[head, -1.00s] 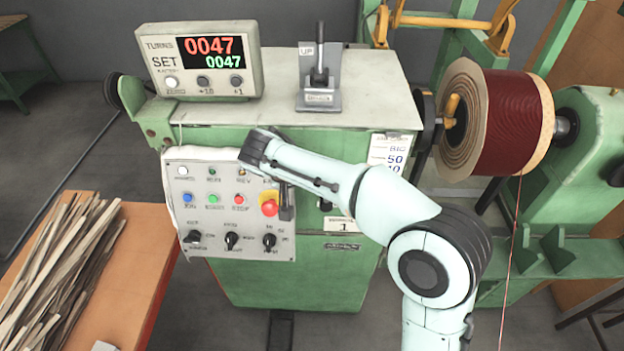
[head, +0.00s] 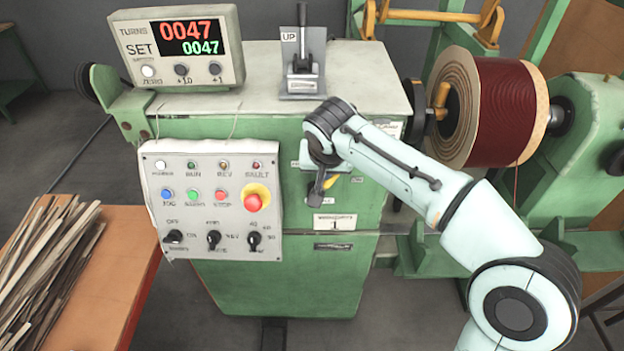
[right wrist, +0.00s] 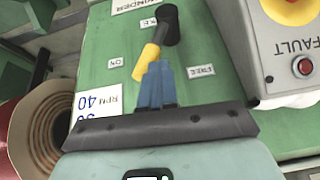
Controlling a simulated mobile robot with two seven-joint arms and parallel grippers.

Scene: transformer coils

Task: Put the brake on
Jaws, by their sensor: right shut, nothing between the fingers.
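The wrist hides those fingers in the head view. My left gripper is not in view.
A control box (head: 210,200) with buttons, knobs and a red emergency stop stands left of the lever. A counter display (head: 178,48) reads 0047 on both rows. An upright lever (head: 302,55) marked UP stands on top. A wire-wound coil (head: 500,105) is at right.

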